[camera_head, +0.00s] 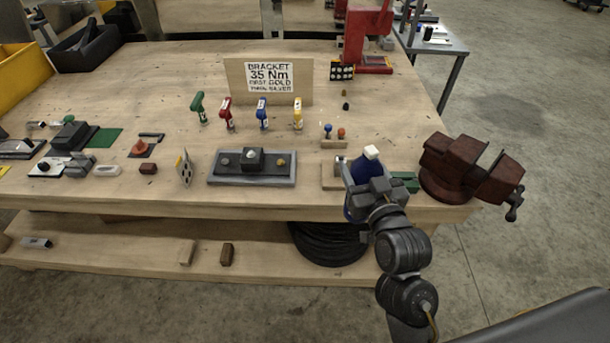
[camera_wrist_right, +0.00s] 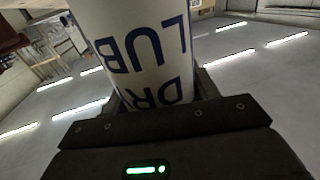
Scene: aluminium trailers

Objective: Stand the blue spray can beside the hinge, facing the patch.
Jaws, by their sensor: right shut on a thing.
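The blue spray can (camera_head: 369,168) with a white cap is in my right gripper (camera_head: 370,192), over the bench's front edge, left of the red-brown vise. In the right wrist view the can (camera_wrist_right: 145,50) fills the space between the fingers, its white label with blue letters facing the camera. I cannot tell whether its base touches anything. Just left of it is a small wooden board (camera_head: 329,179) with a metal piece (camera_head: 340,164), which may be the hinge; the gripper partly hides it. I cannot make out the patch. My left gripper is not in view.
The vise (camera_head: 462,166) stands close on the right, with a green piece (camera_head: 407,180) between it and the can. A grey tray (camera_head: 252,178) lies to the left. Behind stand a small ball rack (camera_head: 334,142) and a sign (camera_head: 269,82).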

